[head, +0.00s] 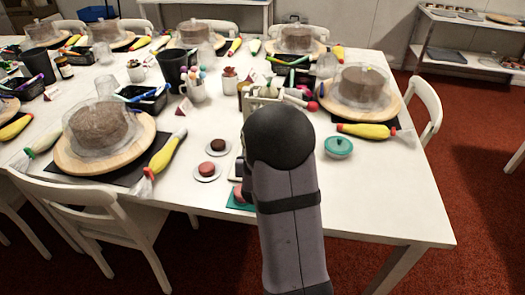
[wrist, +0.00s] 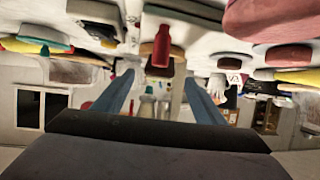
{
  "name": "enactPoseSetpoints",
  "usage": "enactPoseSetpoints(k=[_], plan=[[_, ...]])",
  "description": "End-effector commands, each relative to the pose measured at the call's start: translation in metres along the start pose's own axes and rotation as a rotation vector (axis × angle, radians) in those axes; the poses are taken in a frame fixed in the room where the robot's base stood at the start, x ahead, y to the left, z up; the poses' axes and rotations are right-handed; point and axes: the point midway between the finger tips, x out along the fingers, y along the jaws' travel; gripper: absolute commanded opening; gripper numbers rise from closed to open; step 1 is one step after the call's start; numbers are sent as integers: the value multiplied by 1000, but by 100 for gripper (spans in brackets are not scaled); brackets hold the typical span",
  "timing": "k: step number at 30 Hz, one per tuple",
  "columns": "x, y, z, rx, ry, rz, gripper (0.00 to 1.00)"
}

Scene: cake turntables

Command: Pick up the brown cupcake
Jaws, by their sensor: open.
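The brown cupcake (head: 217,145) is dark and sits on a small white plate on the white table, left of my arm in the head view. A reddish-pink cupcake (head: 206,168) sits on another small plate just in front of it. Another pink piece (head: 240,194) lies low beside my arm, partly hidden by it. In the wrist view, the two blue fingers of my gripper (wrist: 160,78) are apart with nothing held between them. A large pink shape (wrist: 270,20) and a reddish-brown one (wrist: 288,55) show at upper right; I cannot tell whether the latter is the brown cupcake.
A domed cake on a wooden turntable (head: 62,160) stands left, another (head: 392,106) right. A piping bag (head: 165,155) lies near the cupcakes. A teal lidded pot (head: 338,147) stands right of my arm. A caddy and cups stand behind. The front right table is clear.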

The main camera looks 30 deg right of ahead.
Motion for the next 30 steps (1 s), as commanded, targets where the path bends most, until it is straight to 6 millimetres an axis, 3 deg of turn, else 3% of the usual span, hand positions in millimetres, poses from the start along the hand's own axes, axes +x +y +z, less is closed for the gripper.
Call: enactPoseSetpoints(k=[8,21,30], plan=[[8,0,0,0,-1,0,65],[52,2,2,0,0,-1,65],[54,1,2,0,-1,-1,65]])
